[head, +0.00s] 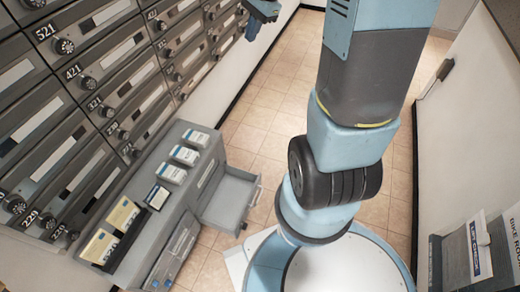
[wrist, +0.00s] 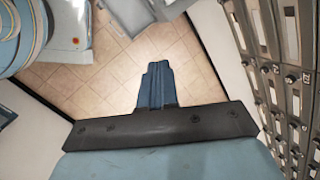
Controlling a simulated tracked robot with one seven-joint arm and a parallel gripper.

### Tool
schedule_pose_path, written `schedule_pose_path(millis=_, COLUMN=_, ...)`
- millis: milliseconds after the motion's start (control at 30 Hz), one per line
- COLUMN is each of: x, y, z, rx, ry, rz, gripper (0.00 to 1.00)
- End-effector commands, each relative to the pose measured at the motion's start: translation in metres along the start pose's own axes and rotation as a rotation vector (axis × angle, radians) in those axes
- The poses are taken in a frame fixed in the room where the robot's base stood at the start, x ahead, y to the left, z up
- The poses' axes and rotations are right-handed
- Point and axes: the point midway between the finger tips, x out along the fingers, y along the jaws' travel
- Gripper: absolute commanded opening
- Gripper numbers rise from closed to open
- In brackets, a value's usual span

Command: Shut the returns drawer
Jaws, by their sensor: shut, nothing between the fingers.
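The returns drawer (head: 229,200) is a grey drawer standing open. It juts out to the right from the low grey cabinet (head: 193,197) under the mailboxes in the head view. Its inside looks empty, and a handle (head: 256,194) shows on its front. My gripper (head: 262,10) is at the top of the head view, partly cut off by the frame edge, far from the drawer. In the wrist view its blue fingers (wrist: 157,84) are together with nothing between them, over bare floor.
Numbered mailboxes (head: 90,85) with round dials line the left wall. Card boxes (head: 186,155) and leaflets (head: 122,214) stand on the cabinet top. The tiled floor (head: 265,125) is clear between cabinet and arm. A box with papers (head: 476,250) is at lower right by the wall.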

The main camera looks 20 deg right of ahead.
Motion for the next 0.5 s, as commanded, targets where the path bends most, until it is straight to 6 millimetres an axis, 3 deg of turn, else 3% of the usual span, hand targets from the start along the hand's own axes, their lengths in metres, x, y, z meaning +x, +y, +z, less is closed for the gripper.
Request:
schedule_pose_path(millis=233, x=0.06, y=-0.009, z=-0.048, rx=0.31, ry=-0.069, rz=0.024, gripper=0.0)
schedule_pose_path(millis=500, x=0.13, y=-0.004, z=-0.098, rx=0.655, ry=-0.129, rz=0.055, gripper=0.0)
